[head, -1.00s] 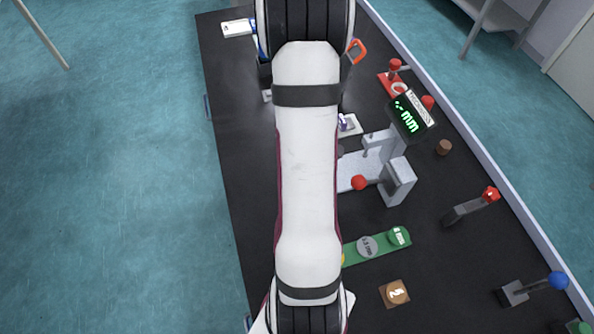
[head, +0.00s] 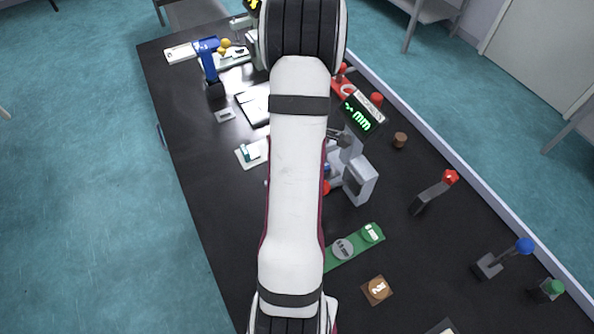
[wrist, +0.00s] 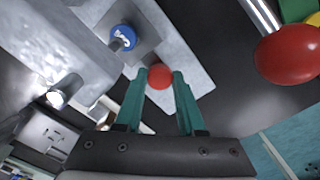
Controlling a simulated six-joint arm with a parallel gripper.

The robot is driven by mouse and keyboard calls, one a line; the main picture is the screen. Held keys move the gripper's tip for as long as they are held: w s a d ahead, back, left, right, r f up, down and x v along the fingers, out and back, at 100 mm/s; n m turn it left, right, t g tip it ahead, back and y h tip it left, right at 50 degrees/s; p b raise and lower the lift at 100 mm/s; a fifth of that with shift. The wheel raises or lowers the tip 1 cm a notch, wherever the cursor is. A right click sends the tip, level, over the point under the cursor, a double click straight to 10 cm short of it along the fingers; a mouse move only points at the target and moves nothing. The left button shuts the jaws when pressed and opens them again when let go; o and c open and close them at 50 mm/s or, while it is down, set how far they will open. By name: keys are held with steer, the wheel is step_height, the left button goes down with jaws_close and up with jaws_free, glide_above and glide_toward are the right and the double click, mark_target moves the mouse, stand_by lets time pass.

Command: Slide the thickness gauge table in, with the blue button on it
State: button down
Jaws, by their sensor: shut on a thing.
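The thickness gauge (head: 360,180) is a light grey block on the black bench, partly behind my arm in the head view. Its table (wrist: 190,60) is a light grey slab in the wrist view, with a red ball knob (wrist: 160,76) at its near end. The blue button (wrist: 122,38) lies on a darker grey part of the table, just beyond the knob, with a pale mark on top. My gripper (wrist: 162,80) is shut on the red knob, a teal finger on each side. In the head view my arm hides much of the table and the fingers.
A green-lit mm display (head: 361,115) stands behind the gauge. A metal cylinder (wrist: 65,90) is left of the fingers, and a large red ball on a rod (wrist: 288,55) is at right. A green strip (head: 355,248) lies nearer. The bench's left side has free room.

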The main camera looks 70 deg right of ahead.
steer(key=shift+s+d, duration=0.1)
steer(key=shift+d, duration=0.15)
steer(key=c, duration=0.8)
jaws_free()
steer(key=shift+c, duration=0.2)
steer(key=o, duration=0.3)
steer(key=shift+a, duration=0.1)
steer(key=shift+o, duration=0.2)
steer(key=shift+r, duration=0.1)
step_height(320, 180, up, 16)
